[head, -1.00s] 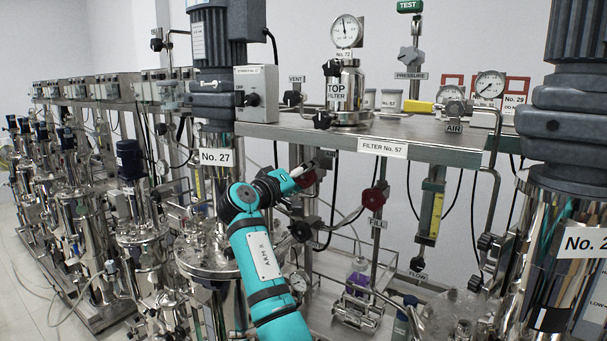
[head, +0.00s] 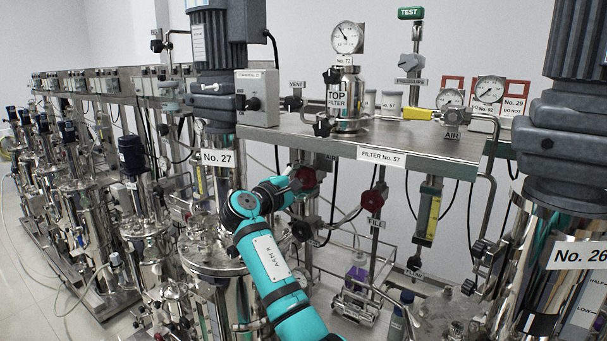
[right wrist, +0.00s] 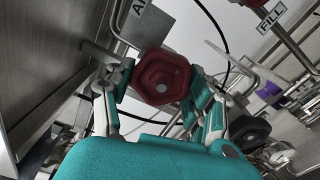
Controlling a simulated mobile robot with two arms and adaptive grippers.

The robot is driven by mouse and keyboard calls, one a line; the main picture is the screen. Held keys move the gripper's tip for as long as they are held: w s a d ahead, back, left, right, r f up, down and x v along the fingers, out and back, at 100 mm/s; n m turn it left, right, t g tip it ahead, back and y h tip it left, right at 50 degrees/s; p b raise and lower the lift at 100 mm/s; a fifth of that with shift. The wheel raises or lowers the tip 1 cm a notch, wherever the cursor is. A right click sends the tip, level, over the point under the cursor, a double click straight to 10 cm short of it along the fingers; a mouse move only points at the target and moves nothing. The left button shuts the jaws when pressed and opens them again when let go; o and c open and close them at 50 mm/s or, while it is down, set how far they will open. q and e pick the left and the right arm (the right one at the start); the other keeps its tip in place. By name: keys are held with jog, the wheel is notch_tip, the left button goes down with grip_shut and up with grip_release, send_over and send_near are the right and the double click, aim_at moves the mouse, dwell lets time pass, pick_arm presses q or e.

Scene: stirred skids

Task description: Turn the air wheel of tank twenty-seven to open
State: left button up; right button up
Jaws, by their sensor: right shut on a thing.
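Tank twenty-seven is the steel vessel under a grey motor, with a "No. 27" label (head: 217,158). The red air wheel (right wrist: 162,78), a six-sided knob, sits between the fingers of my right gripper (right wrist: 160,88) in the right wrist view. A partly cut-off label starting "AI" (right wrist: 137,8) is just above it. My right gripper (head: 298,184) is shut on this wheel. In the head view the wheel (head: 307,179) shows just past the fingers, partly hidden by them, right of the tank. My left gripper is not in view.
A second red wheel (head: 375,201) with a "FILL" label stands to the right. A dark knob (right wrist: 249,133) is close to the right finger in the wrist view. The steel shelf (head: 290,128) overhangs above my gripper. Tank No. 26 (head: 580,255) stands at the far right.

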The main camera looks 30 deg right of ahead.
jog(key=n, duration=0.4)
jog(key=shift+n, duration=0.3)
jog(key=n, duration=0.4)
jog(key=shift+s+f+n, duration=0.1)
jog(key=shift+f+n, duration=0.05)
jog(key=shift+n, duration=0.15)
jog(key=o, duration=1.2)
jog(key=shift+c, duration=0.2)
jog(key=v, duration=1.2)
jog(key=shift+d+f, duration=0.1)
jog(key=shift+f, duration=0.05)
